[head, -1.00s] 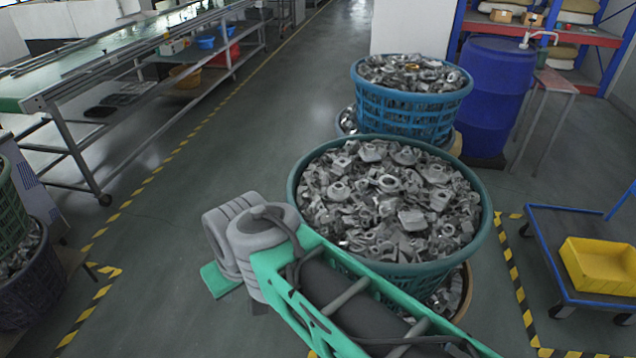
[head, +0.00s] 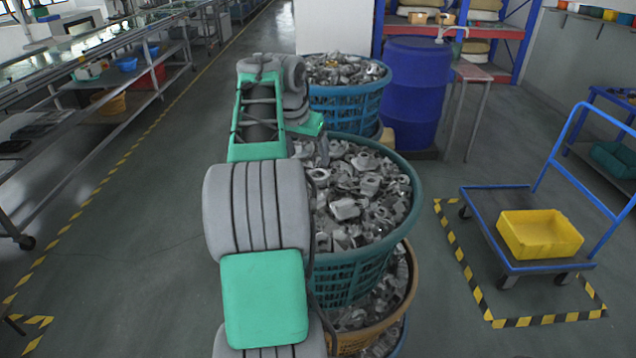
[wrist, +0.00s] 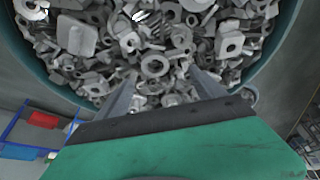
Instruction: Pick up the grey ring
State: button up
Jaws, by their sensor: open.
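The green basket (head: 409,200) is heaped with grey metal parts, several of them ring-shaped. In the wrist view, a grey ring (wrist: 145,66) lies flat-looking among the parts, just beyond and between my fingertips. Similar rings lie around it, so I cannot tell which one the task means. My gripper (wrist: 162,80) is open and empty, its two grey fingers pointing into the heap. I cannot tell whether the fingertips touch the parts. In the head view, my arm hides the basket's left side and most of the gripper.
A blue basket (head: 345,106) of parts stands just behind, beside a blue barrel (head: 416,90). A brown basket (head: 398,303) sits below the green one. A blue cart (head: 488,222) with a yellow bin (head: 540,236) stands at right. The floor at left is clear.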

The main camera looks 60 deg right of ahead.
aim_at(316, 170)
jog(key=x, duration=0.4)
jog(key=s+x, duration=0.1)
jog(key=x, duration=0.2)
jog(key=shift+s+d+f, duration=0.1)
jog(key=shift+d+f, duration=0.1)
jog(key=shift+f, duration=0.2)
jog(key=c, duration=1.5)
